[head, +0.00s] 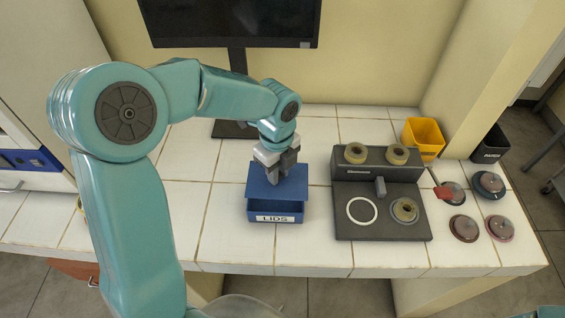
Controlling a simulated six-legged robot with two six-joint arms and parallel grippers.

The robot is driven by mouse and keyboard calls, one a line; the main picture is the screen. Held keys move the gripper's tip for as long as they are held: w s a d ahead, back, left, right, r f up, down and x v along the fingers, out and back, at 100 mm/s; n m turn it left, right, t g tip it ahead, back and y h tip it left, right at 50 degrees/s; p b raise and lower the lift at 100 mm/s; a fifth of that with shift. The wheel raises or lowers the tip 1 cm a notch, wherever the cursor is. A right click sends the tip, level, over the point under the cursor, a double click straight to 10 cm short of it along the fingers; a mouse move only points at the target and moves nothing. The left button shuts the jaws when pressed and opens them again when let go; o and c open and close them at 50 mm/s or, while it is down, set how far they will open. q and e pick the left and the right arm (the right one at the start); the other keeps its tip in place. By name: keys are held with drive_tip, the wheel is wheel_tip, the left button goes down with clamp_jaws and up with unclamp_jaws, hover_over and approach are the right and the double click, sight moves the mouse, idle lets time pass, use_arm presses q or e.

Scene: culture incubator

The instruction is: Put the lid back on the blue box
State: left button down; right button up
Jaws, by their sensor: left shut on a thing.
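The blue box (287,218) stands on the white tiled bench and carries a "LIDS" label on its front. A flat blue lid (262,190) is over the box, and a darker band shows between its front edge and the box front. Whether the lid touches the rim, I cannot tell. My left gripper (279,175) points down at the middle of the lid and is shut on it; its fingers hide the grip point. My right gripper is not in view.
A dark device (345,218) with a white ring and round pieces stands right of the box. Several lidded dishes (464,228) lie further right. A yellow bin (424,138) and a black bin (492,146) stand behind them. A monitor (230,20) is at the back. Bench left of the box is clear.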

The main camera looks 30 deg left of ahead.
use_arm(q)
drive_tip(key=shift+a+f, duration=0.1)
drive_tip(key=shift+a+f+b, duration=0.35)
drive_tip(key=shift+f+b, duration=0.25)
drive_tip(key=shift+b, duration=0.05)
wheel_tip(320, 180, down, 3)
drive_tip(key=b, duration=0.3)
drive_tip(key=shift+d+f, duration=0.15)
drive_tip(key=shift+f, duration=0.05)
drive_tip(key=shift+f+b, duration=0.55)
drive_tip(key=shift+f, duration=0.25)
